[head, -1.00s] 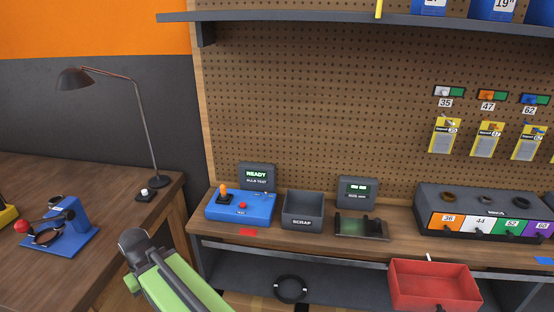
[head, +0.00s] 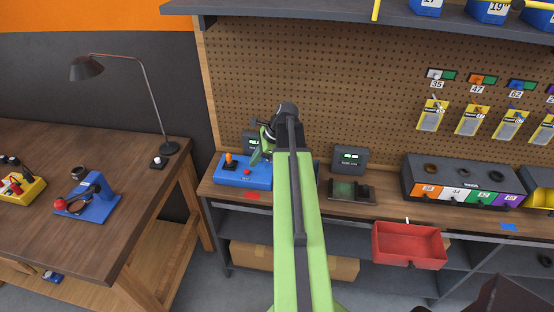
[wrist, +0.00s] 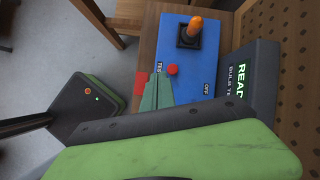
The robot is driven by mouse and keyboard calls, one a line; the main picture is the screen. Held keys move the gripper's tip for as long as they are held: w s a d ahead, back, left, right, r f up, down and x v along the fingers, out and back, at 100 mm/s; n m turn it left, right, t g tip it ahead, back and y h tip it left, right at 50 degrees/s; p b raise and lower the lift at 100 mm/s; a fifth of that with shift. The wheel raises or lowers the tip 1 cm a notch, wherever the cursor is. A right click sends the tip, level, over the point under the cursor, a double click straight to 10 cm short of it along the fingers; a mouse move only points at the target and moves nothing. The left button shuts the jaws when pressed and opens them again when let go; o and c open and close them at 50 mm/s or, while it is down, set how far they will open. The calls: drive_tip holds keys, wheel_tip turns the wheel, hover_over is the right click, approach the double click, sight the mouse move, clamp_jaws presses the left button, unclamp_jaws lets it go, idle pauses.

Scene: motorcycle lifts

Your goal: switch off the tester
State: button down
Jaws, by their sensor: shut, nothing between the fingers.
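The tester is a blue box (head: 232,176) on the workbench, with an orange-tipped lever (head: 230,160) and a red button (head: 247,172). In the wrist view the blue box (wrist: 192,64) shows the orange lever (wrist: 195,27), the red button (wrist: 172,70), and printed "TEST" and "OFF" labels. Its dark display (wrist: 243,85) is partly cut off but lit green with "READ" visible. My gripper (head: 256,158) is over the tester's right part; in the wrist view its green fingers (wrist: 158,82) are closed and empty, beside the red button. I cannot tell whether they touch the box.
My arm hides the scrap bin. A dark cradle with a small display (head: 350,158) stands to the right, then a numbered socket block (head: 465,175). A red open tray (head: 408,245) sits lower in front. A lamp (head: 150,100) stands on the left table.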

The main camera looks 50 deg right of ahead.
sight(267, 162)
drive_tip(key=s+d+r+m+t, duration=0.2)
drive_tip(key=s+d+m, duration=0.5)
drive_tip(key=d, duration=0.5)
drive_tip(key=shift+s+m, duration=0.25)
drive_tip(key=shift+m, duration=0.15)
drive_tip(key=b+x, duration=0.3)
drive_tip(key=x, duration=0.1)
drive_tip(key=b+x, duration=0.4)
drive_tip(key=x, duration=0.1)
drive_tip(key=shift+d+f+b, duration=0.2)
drive_tip(key=shift+b, duration=0.1)
drive_tip(key=shift+w+a+f, duration=0.2)
drive_tip(key=shift+w+f, duration=0.05)
drive_tip(key=shift+w, duration=0.15)
drive_tip(key=shift+r, duration=0.1)
